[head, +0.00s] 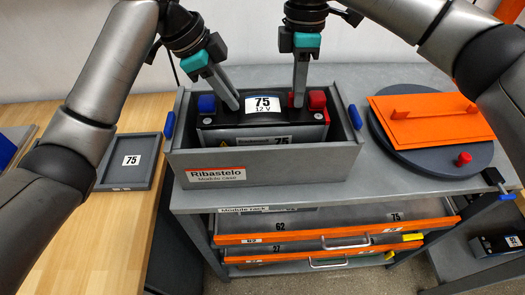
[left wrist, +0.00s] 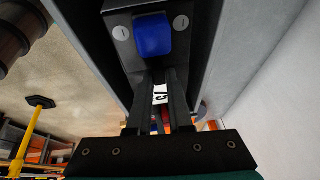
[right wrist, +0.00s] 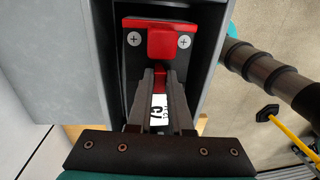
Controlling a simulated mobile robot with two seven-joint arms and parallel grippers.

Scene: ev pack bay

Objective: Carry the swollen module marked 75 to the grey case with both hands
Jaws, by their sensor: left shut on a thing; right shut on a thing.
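The module marked 75 (head: 280,118) is black, with a white "75 12 V" label, a blue cap on its left end and a red cap on its right. It is level, between the walls of the grey case (head: 190,165). The case's front wall hides its lower part, so I cannot tell whether it touches the floor. My left gripper (head: 235,104) is shut on the module's top toward the blue end (left wrist: 153,35). My right gripper (head: 297,102) is shut on it toward the red end (right wrist: 160,42).
The case stands on a grey bench (head: 300,192) above orange-fronted drawers (head: 330,240). To its right is a dark round lid (head: 440,155) with an orange plate (head: 425,120) on it. A grey tray marked 75 (head: 130,175) lies on the wooden table at left.

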